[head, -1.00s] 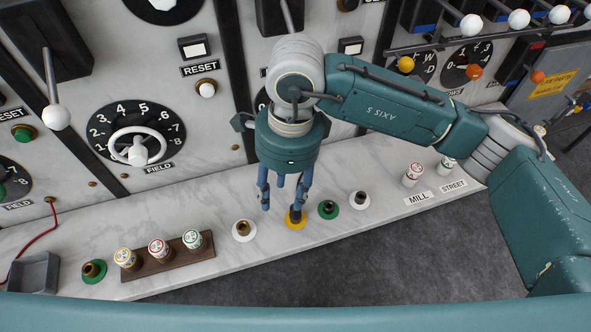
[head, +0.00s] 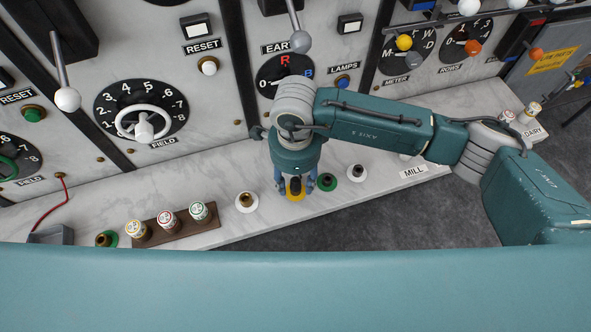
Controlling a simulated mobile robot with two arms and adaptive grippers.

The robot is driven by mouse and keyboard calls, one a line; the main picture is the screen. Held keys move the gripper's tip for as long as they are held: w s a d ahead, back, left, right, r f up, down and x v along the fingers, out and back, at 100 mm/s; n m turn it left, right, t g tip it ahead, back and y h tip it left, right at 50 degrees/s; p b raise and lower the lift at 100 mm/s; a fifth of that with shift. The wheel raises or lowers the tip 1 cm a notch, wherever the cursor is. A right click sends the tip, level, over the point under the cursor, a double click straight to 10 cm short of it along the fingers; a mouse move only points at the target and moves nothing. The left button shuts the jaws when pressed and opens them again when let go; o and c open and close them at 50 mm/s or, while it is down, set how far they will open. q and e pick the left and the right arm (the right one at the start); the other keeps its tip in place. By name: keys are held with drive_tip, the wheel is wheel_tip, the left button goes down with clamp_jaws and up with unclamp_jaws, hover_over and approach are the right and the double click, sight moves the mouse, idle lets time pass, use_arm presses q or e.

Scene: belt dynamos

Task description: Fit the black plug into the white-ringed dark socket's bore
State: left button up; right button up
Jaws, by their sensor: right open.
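A black upright piece (head: 295,186), which looks like the black plug, stands in a yellow ring on the marble ledge. My right gripper (head: 296,186) is open and points down over it, with fingers on either side. I cannot tell if they touch it. My left gripper is out of view.
A white-ringed brass socket (head: 246,202) is left of the gripper. The panel with dials and levers rises behind the ledge.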

sight(295, 180)
clamp_jaws()
idle(0.3)
drive_tip(key=shift+r+p, duration=0.8)
drive_tip(key=shift+r, duration=1.45)
